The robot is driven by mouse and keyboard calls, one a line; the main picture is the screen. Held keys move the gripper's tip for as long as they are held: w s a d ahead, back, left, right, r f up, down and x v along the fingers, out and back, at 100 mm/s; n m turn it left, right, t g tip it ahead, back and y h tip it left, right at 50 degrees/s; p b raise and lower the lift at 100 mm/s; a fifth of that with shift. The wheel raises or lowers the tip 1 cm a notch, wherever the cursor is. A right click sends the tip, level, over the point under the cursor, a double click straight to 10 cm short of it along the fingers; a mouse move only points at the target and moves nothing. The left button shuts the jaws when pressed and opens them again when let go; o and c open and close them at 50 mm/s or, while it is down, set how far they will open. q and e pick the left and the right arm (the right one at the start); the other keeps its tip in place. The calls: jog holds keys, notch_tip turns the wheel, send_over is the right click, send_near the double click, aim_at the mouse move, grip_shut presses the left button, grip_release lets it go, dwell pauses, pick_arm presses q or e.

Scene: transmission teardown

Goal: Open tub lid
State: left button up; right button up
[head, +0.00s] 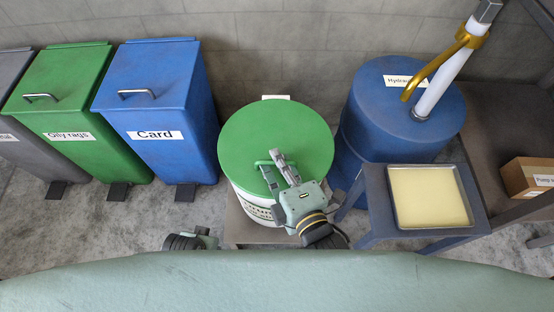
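The tub (250,203) is a white round container with dark lettering, standing on a low stand. Its green lid (290,122) lies flat on top and covers the opening. A small green handle (262,163) shows on the front half of the lid. My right gripper (275,170) is over the lid at this handle, with its two fingers spread to either side. I cannot tell whether the fingers touch the handle. My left gripper (192,240) shows only in small part at the bottom, in front of the tub's left side; its fingers are not clear.
A blue drum (400,115) with a yellow-handled pump stands at right. A tray (428,197) of pale-yellow content sits on a small stand before it. A blue Card bin (155,95), a green Oily rags bin (60,95) and a grey bin (10,75) stand at left.

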jog(key=shift+w+a, duration=0.1)
jog(key=shift+w, duration=0.15)
grip_shut()
dwell(0.3)
